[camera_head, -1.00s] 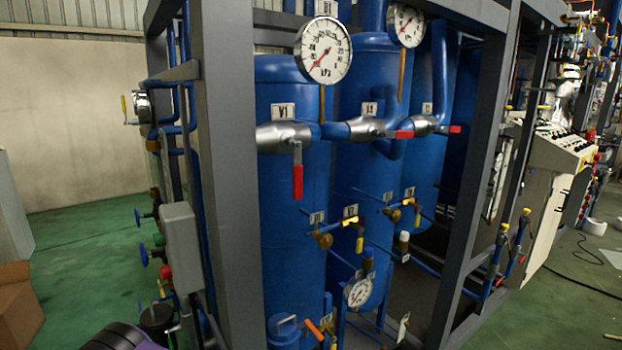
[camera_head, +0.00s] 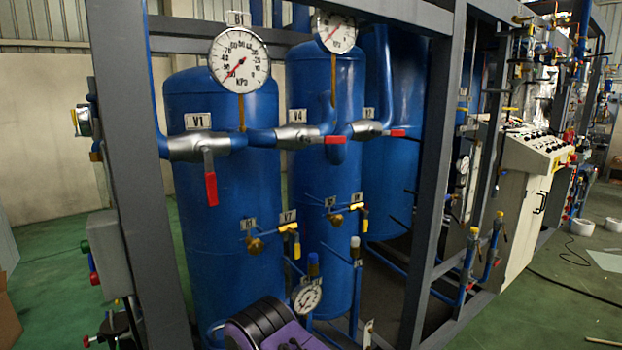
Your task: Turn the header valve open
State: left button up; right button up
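Three silver valves sit in the blue header pipe across the tanks. The valve tagged V1 (camera_head: 200,145) has a red lever (camera_head: 211,188) hanging straight down, across its pipe. The valve tagged V4 (camera_head: 297,137) and the one to its right (camera_head: 366,129) have red levers lying level along the pipe. No tag reads "header", so I cannot tell which is named. A purple and black part of my own arm shows at the bottom centre, in front of the tanks and below the valves. No fingertips of either gripper show.
Grey frame posts stand left (camera_head: 130,170) and right (camera_head: 433,170) of the tanks. A pressure gauge (camera_head: 239,60) rises above V1. Small yellow-handled valves (camera_head: 289,230) and a lower gauge (camera_head: 307,299) project below. A white control panel (camera_head: 535,150) stands right.

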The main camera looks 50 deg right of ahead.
aim_at(209, 175)
jog(key=z, duration=1)
jog(key=i, duration=1)
jog(key=z, duration=0.25)
jog(key=k, duration=1.15)
jog(key=u, duration=0.1)
